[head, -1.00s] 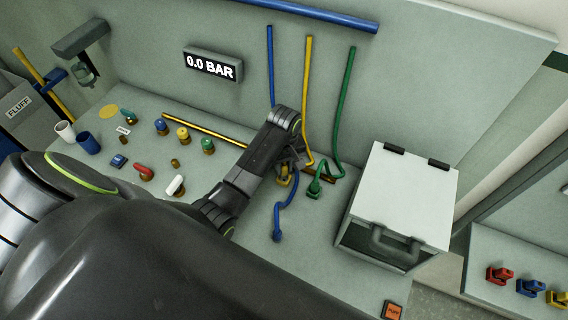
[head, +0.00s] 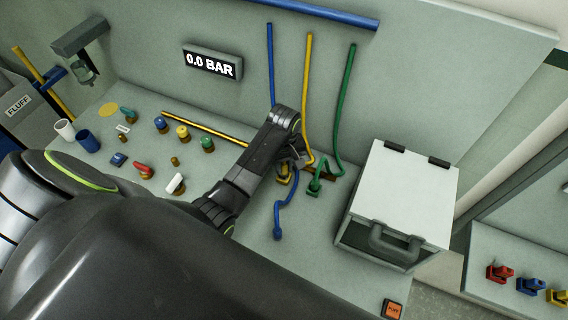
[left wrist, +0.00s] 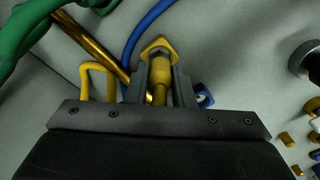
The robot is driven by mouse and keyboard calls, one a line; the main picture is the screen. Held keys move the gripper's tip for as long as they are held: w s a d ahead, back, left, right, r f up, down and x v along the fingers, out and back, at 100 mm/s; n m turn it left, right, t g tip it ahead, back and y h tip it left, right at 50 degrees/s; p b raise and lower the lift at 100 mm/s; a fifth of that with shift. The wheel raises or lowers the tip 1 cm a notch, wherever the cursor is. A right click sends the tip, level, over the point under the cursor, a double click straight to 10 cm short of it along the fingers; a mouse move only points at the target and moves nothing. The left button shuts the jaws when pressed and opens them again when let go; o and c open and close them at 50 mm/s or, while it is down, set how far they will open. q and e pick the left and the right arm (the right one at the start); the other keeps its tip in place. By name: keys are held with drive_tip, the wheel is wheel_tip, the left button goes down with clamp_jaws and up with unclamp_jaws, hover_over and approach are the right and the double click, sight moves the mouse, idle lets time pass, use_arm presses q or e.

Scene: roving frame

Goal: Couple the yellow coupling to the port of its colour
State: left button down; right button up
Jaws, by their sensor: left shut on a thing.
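My left gripper (head: 290,163) points down at the bench below the hanging hoses. In the left wrist view its fingers (left wrist: 160,85) are shut on the yellow coupling (left wrist: 159,72), which has a nut and a flat plate at its far end. In the head view the yellow coupling (head: 284,178) shows partly below the gripper, on the yellow hose (head: 308,90). A brass fitting with a yellow top (head: 183,132) stands on the bench to the left, between a blue-topped (head: 161,124) and a green-topped one (head: 207,144). My right gripper is not in view.
The green hose's coupling (head: 315,187) sits just right of the gripper; the blue hose (head: 279,212) curls in front. A brass bar (head: 205,130) lies behind my arm. A lidded box (head: 406,190) stands to the right. Cups and coloured levers stand on the left.

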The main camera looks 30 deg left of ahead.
use_arm(q)
drive_tip(key=shift+f+b, duration=0.5)
drive_tip(key=shift+f, duration=0.65)
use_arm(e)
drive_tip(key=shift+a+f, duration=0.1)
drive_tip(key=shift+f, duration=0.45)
use_arm(q)
drive_tip(key=c, duration=1.2)
unclamp_jaws()
drive_tip(key=shift+o, duration=0.2)
